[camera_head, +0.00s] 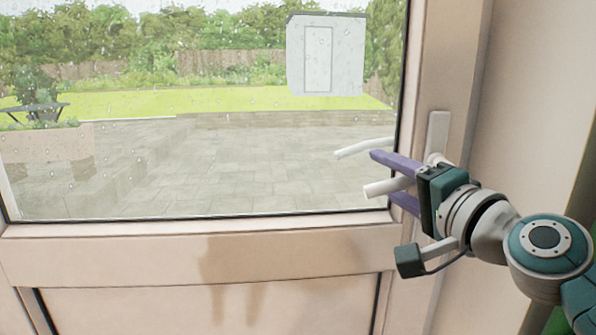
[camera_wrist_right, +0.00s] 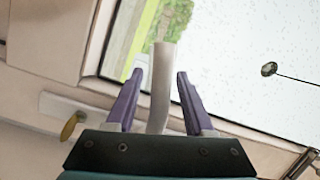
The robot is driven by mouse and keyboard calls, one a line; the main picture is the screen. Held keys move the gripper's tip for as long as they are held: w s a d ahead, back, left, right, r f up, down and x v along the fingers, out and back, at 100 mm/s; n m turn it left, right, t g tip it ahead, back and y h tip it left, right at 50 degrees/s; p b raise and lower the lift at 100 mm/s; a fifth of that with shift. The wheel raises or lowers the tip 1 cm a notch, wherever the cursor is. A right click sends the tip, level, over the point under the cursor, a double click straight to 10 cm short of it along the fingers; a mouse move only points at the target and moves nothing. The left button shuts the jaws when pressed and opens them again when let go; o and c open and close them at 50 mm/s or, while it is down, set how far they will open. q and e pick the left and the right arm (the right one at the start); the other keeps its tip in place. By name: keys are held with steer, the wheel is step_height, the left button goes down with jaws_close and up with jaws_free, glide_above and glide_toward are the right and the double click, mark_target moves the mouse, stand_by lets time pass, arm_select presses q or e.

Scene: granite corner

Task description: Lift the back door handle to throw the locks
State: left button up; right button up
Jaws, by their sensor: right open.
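The back door (camera_head: 300,240) has a pale frame around a large glass pane. Its white lever handle (camera_head: 380,187) points left from a pale backplate (camera_head: 438,128), close to horizontal in the head view. My right gripper (camera_head: 384,176) is open, with one purple finger above the lever and one below. In the right wrist view the lever (camera_wrist_right: 161,85) stands between the two spread fingers (camera_wrist_right: 158,75), with gaps visible on both sides. The lever's root is hidden behind the gripper body. A brass-coloured piece (camera_wrist_right: 72,125) sits on the backplate (camera_wrist_right: 60,105). My left gripper is not in view.
A second pale bar (camera_head: 364,148) shows at the glass above the lever; I cannot tell whether it is a reflection or an outside handle. The glass pane (camera_head: 200,170) shows a wet patio. A pale wall (camera_head: 535,100) stands close on the right.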

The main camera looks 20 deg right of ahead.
steer(key=shift+c, duration=0.4)
jaws_close()
stand_by(0.9)
